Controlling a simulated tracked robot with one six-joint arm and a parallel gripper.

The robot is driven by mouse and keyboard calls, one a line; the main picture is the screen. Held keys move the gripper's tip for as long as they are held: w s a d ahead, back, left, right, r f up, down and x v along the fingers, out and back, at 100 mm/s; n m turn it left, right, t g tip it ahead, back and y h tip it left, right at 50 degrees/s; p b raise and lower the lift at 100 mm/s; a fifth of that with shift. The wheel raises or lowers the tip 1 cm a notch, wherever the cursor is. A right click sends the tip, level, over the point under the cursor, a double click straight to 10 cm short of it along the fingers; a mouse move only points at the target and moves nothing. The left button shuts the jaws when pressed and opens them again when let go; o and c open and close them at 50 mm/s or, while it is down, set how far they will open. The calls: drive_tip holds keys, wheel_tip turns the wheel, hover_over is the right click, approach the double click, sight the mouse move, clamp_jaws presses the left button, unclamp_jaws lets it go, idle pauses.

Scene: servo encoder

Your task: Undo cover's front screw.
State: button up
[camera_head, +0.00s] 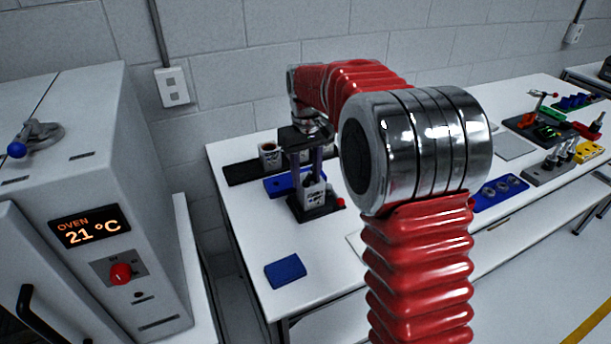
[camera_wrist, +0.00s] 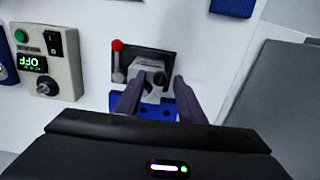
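A small grey-white servo unit (camera_head: 314,193) sits on a black fixture base (camera_head: 301,211) on the white bench. The unit (camera_wrist: 147,77) also shows between my fingertips in the wrist view, with the black base (camera_wrist: 159,60) around it. A red ball knob (camera_wrist: 117,45) is at the base's edge. My gripper (camera_head: 307,170) points down at the unit from above. In the wrist view my gripper (camera_wrist: 156,82) has its two fingers apart, one on either side of the unit. I cannot tell whether they touch it. The cover's front screw cannot be made out.
A blue tray (camera_wrist: 129,103) lies beside the fixture. A black tray (camera_head: 240,174) with cups is behind it. A control box (camera_wrist: 47,68) reading OFF stands to the left in the wrist view. A blue pad (camera_head: 285,271) lies near the bench's front; bare bench surrounds it.

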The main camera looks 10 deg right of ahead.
sight(307, 184)
drive_tip(key=shift+r, duration=0.1)
wheel_tip(307, 184, up, 14)
drive_tip(key=shift+f, duration=0.25)
idle(0.5)
drive_tip(key=s+r+m+t, duration=0.1)
drive_tip(key=s+r+t, duration=0.15)
drive_tip(key=s, duration=1.45)
drive_tip(key=s+f+m+t, duration=0.1)
drive_tip(key=s+f+t, duration=0.2)
drive_tip(key=s+f, duration=0.7)
drive_tip(key=s, duration=0.4)
drive_tip(key=shift+a+f+m, duration=0.15)
drive_tip(key=shift+f+m, duration=0.05)
drive_tip(key=shift+m, duration=0.1)
drive_tip(key=shift+s, duration=0.1)
drive_tip(key=shift+c, duration=0.6)
